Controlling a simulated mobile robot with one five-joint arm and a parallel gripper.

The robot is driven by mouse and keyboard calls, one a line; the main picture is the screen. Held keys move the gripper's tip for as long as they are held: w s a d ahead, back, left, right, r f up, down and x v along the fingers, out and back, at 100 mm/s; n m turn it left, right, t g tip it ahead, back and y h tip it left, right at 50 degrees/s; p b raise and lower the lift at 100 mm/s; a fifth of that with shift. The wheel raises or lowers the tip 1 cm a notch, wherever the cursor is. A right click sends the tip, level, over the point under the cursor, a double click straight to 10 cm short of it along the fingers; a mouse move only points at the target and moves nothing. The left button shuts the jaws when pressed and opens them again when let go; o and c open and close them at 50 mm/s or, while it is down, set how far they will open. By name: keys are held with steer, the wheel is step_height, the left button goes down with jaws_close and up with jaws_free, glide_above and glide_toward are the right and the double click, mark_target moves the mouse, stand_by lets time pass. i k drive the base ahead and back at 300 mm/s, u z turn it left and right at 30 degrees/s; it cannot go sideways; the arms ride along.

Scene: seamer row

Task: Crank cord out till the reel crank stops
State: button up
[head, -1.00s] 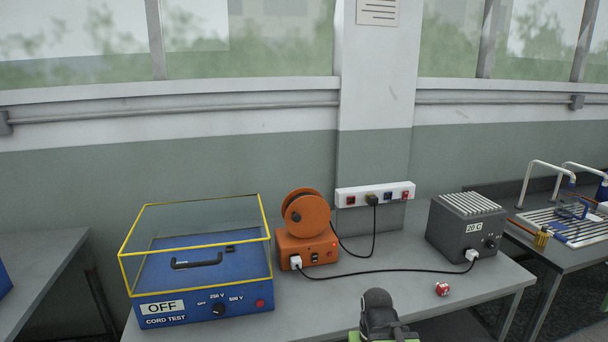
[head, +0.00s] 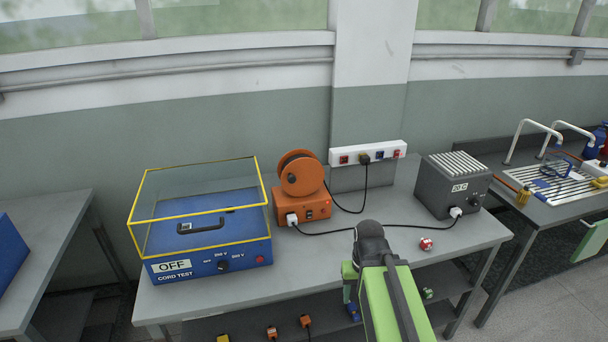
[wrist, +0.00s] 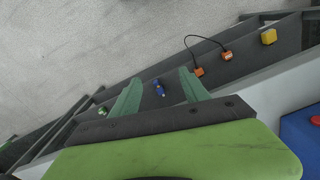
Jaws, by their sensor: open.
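The orange cord reel (head: 300,174) stands on its orange base box (head: 304,207) at the back of the table, in the head view. No crank handle can be made out on it at this size. A black cord (head: 345,230) runs from a white plug on the base box to the grey heater box (head: 452,186); another cord goes up to the wall socket strip (head: 367,153). My gripper (wrist: 160,84) is open and empty in the wrist view, its green fingers apart above the under-shelf and floor. It is right of and nearer than the reel, not touching it.
A blue cord tester (head: 208,250) with a yellow-framed clear cover, marked OFF, stands left of the reel. A red-and-white die-like object (head: 426,244) lies at the right. The front middle of the table (head: 310,262) is clear. Small items lie on the under-shelf.

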mark_target(300, 173)
steer(key=u, duration=2.4)
steer(key=k, duration=1.55)
steer(key=z, duration=0.35)
steer(key=i, duration=1)
steer(key=z, duration=0.05)
